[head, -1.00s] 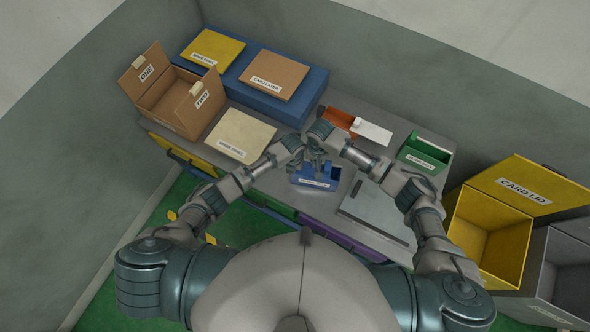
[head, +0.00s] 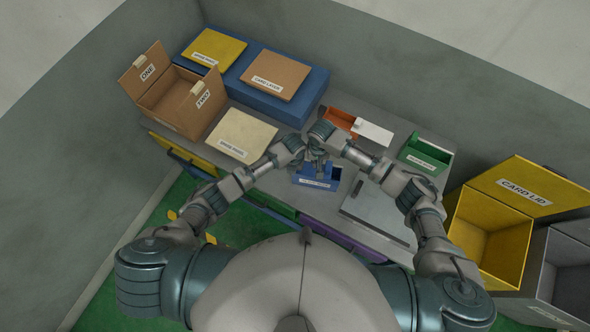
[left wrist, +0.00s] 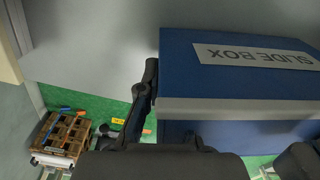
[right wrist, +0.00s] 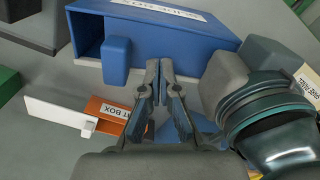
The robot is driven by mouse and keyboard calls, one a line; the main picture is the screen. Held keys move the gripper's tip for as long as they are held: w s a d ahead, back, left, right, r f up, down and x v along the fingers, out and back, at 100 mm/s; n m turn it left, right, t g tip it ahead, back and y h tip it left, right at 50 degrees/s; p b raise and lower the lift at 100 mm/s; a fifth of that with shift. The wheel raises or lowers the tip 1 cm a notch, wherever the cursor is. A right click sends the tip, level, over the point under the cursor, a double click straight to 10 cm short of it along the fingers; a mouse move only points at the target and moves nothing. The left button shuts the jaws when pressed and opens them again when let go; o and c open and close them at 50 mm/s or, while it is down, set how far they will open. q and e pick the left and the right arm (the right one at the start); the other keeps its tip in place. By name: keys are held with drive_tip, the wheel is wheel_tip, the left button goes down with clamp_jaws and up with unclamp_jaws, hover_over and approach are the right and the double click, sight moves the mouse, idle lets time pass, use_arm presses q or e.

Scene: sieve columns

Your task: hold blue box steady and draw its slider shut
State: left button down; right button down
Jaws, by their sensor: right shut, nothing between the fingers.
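The blue slide box (head: 318,179) stands on the grey worktop, with a dark opening towards its right end in the head view. In the right wrist view the box (right wrist: 170,35) has its open end at the left and a blue tab (right wrist: 116,60) standing beside the opening. My right gripper (right wrist: 160,66) is shut and empty, its fingertips close to the box front, just right of the tab. Contact is unclear. My left gripper (head: 301,166) is at the box's left side. In the left wrist view one finger lies along the box (left wrist: 240,75) edge; its grip is unclear.
Behind the grippers is an orange box (head: 340,118) with a white slider (head: 373,133). A green box (head: 425,154) and a grey flat lid (head: 378,212) are at the right. A cream panel (head: 241,134) lies left. Both wrists are close together over the blue box.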

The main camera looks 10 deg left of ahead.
sight(329, 165)
drive_tip(key=shift+a, duration=0.1)
use_arm(q)
drive_tip(key=shift+d, duration=0.1)
use_arm(e)
drive_tip(key=shift+d, duration=0.2)
use_arm(q)
drive_tip(key=shift+d, duration=0.2)
drive_tip(key=shift+a, duration=0.25)
drive_tip(key=shift+d, duration=0.1)
use_arm(e)
drive_tip(key=shift+s+d+r, duration=0.1)
drive_tip(key=shift+d+r, duration=0.1)
drive_tip(key=shift+d, duration=0.5)
drive_tip(key=shift+s+d+r, duration=0.1)
drive_tip(key=shift+d+r, duration=0.1)
drive_tip(key=shift+d, duration=0.55)
drive_tip(key=shift+d+r, duration=0.2)
drive_tip(key=shift+d, duration=0.5)
drive_tip(key=shift+r, duration=3.4)
